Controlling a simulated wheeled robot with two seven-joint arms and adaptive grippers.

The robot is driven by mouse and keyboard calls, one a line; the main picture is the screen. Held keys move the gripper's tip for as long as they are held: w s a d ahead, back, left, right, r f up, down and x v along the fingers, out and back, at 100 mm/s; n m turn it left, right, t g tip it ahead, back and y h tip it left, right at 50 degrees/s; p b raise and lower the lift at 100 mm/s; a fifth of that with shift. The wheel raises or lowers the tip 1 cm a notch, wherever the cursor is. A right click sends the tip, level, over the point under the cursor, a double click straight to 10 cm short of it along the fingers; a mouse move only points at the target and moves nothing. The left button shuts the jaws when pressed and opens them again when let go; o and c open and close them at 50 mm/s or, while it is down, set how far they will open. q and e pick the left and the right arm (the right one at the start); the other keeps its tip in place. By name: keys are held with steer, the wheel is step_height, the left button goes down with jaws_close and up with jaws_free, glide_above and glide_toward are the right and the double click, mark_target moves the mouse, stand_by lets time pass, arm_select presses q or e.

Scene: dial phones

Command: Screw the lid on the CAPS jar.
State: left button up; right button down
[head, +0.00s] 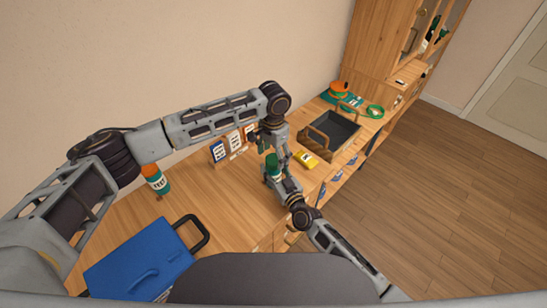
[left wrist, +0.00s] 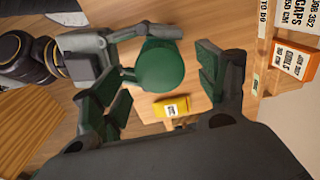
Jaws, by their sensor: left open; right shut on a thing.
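A round dark-green lid (left wrist: 160,66) faces the left wrist camera; it also shows in the head view as the green top (head: 272,160) of what my right gripper (head: 276,177) holds. My right gripper is shut around it from the side, above the table. The jar body and its label are mostly hidden, so I cannot read CAPS on it or tell how the lid sits. My left gripper (head: 266,147) is directly above, open; in the left wrist view its fingers (left wrist: 158,85) stand either side of the lid, apart from it.
A jar with an orange lid (head: 150,170) stands at left behind a blue case (head: 140,265). Labelled cards (head: 217,152) stand at the wall. A yellow box (head: 305,160) and a dark-lined wooden tray (head: 332,134) lie to the right. Table between the orange-lidded jar and the cards is clear.

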arm_select(q)
step_height(320, 180, up, 10)
stand_by(0.5)
steer(key=shift+f, duration=0.1)
arm_select(e)
steer(key=c, duration=0.6)
jaws_free()
steer(key=shift+o, duration=0.2)
steer(key=shift+s, duration=0.1)
steer(key=shift+v, duration=5.95)
